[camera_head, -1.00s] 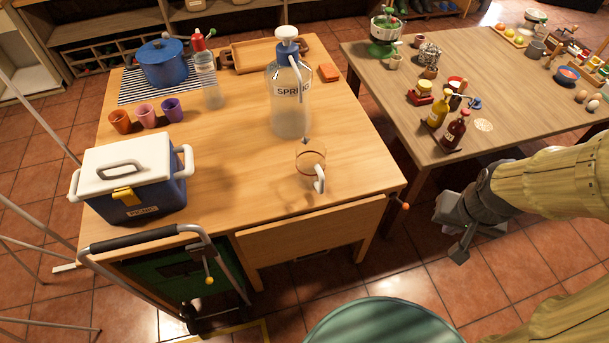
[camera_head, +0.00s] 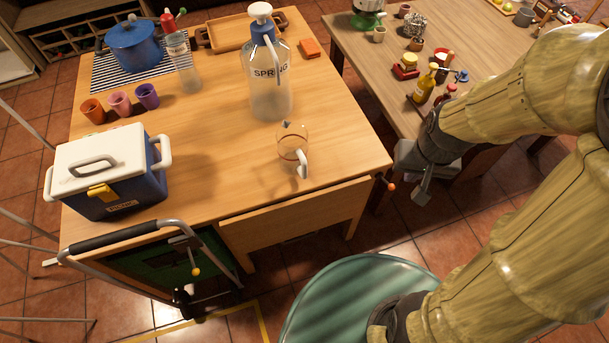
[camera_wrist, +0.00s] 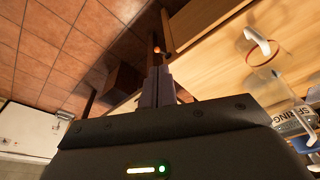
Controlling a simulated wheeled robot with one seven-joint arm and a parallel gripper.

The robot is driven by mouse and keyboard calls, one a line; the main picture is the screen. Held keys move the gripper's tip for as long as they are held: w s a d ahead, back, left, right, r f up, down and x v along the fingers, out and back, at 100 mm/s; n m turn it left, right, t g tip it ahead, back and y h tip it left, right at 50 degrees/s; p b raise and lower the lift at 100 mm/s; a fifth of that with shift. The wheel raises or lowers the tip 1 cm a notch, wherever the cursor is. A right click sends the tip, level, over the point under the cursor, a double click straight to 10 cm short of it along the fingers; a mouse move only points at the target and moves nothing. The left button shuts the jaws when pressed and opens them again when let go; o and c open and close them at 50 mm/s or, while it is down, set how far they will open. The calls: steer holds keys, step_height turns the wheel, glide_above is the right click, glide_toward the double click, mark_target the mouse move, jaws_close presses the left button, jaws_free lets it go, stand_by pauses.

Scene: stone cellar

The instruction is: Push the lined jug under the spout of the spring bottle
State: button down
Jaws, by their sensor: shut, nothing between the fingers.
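The lined jug (camera_head: 291,152) is clear glass with a reddish line around it and a white handle. It stands upright near the front right of the wooden table, handle toward me; it also shows in the wrist view (camera_wrist: 268,58). The spring bottle (camera_head: 268,95) stands just behind it, clear, with a blue collar, white top and bent spout. In the head view the spout hangs on the jug's side of the bottle; whether its tip is over the jug, I cannot tell. My gripper (camera_head: 422,192) is shut and empty, right of the table, apart from the jug.
The cooler (camera_head: 112,175) stands at the table's front left. Several cups (camera_head: 120,104), a blue pot (camera_head: 134,46) and a clear bottle (camera_head: 183,62) are farther back. An orange-knobbed crank (camera_head: 386,183) sticks out at the front right corner. The tabletop left of the jug is clear.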

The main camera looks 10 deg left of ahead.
mark_target(296, 155)
steer(key=w+a+f+n+g+p, duration=0.1)
steer(key=a+f, duration=0.4)
steer(key=a, duration=0.6)
steer(key=w+a+f+n+g+p, duration=0.1)
steer(key=a+f+n+p, duration=0.2)
steer(key=a, duration=0.8)
steer(key=shift+w+f+n+p, duration=0.3)
steer(key=shift+f+n, duration=0.5)
steer(key=shift+f, duration=0.15)
steer(key=shift+f, duration=0.15)
steer(key=w+f+p, duration=0.1)
steer(key=f, duration=0.2)
steer(key=w+a+f+p, duration=0.1)
steer(key=f, duration=0.2)
steer(key=f+p, duration=0.2)
steer(key=f, duration=0.1)
steer(key=shift+w+a+f, duration=0.25)
steer(key=shift+w, duration=0.15)
steer(key=shift+w+a+f, duration=0.1)
steer(key=shift+w+a, duration=0.15)
steer(key=shift+w, duration=0.1)
